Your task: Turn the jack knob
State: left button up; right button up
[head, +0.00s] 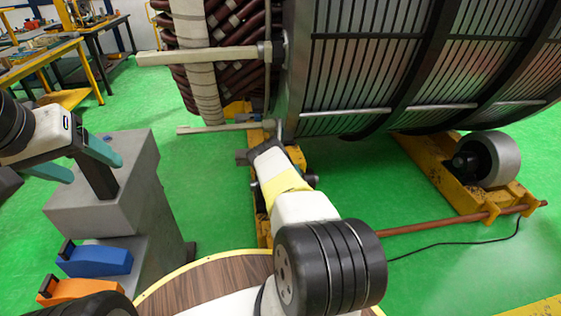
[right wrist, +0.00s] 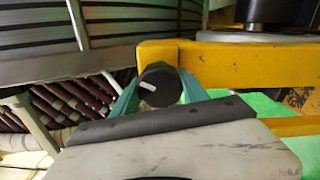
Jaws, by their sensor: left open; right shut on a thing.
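The black jack knob (right wrist: 160,86) with a white mark on its face shows in the right wrist view. It sits at the yellow jack frame (right wrist: 235,65). My right gripper (right wrist: 161,90) has one teal finger on each side of the knob and is shut on it. In the head view my right arm reaches forward to the yellow jack under the stator, and its own wrist hides the knob and fingertips. My left gripper (head: 78,163) is open and empty above a grey block at the left.
The large stator (head: 400,60) rests over yellow supports, with a grey roller (head: 488,158) at right. A grey pedestal (head: 120,200) stands at left, with a blue tool (head: 95,261) and an orange tool (head: 75,290) beside it.

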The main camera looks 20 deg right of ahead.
jog(key=n, duration=0.5)
jog(key=shift+s+d+f, duration=0.1)
jog(key=shift+f, duration=0.05)
jog(key=shift+n, duration=0.3)
dwell(0.3)
jog(key=o, duration=1.4)
jog(key=shift+c, duration=0.2)
jog(key=v, duration=0.7)
jog(key=shift+s, duration=0.4)
